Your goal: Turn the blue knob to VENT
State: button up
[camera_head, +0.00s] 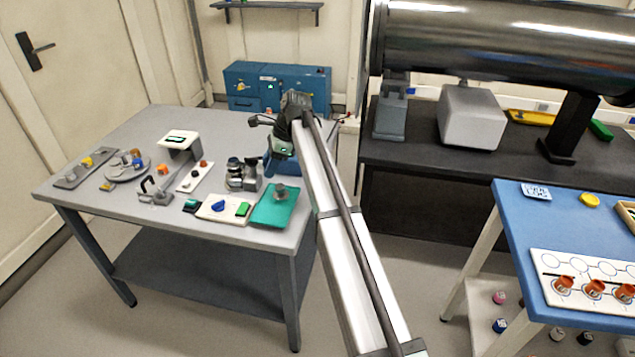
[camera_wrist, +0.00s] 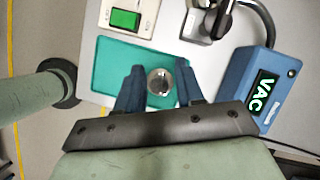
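The blue knob (camera_head: 218,206) sits on a white plate (camera_head: 205,213) near the table's front edge, beside a green block-like part (camera_head: 243,209). I cannot read any VENT mark. In the wrist view, part of the white plate (camera_wrist: 145,30) shows at the top with the green part (camera_wrist: 125,18); the knob is out of frame. My gripper (camera_wrist: 160,68) is open, its two blue fingers apart over the teal tray (camera_wrist: 105,62). A round grey metal piece (camera_wrist: 160,82) appears between the fingers; I cannot tell whether they touch it.
The teal tray (camera_head: 268,214) lies just right of the white plate. A blue box (camera_wrist: 266,88) reading VAC stands close by. Dark metal fittings (camera_head: 243,173) stand behind the plate. A grey stand (camera_head: 178,145) is further left. The table's back left (camera_head: 150,125) is clear.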

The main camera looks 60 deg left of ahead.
jog(key=w+d+f, duration=0.2)
jog(key=w+f, duration=0.2)
jog(key=w, duration=0.2)
jog(key=w+d+f+m, duration=0.1)
jog(key=w+d+f, duration=0.2)
jog(key=w, duration=0.3)
jog(key=shift+w+d+f+y, duration=0.3)
jog(key=shift+d+f+y, duration=0.1)
jog(key=shift+f, duration=0.1)
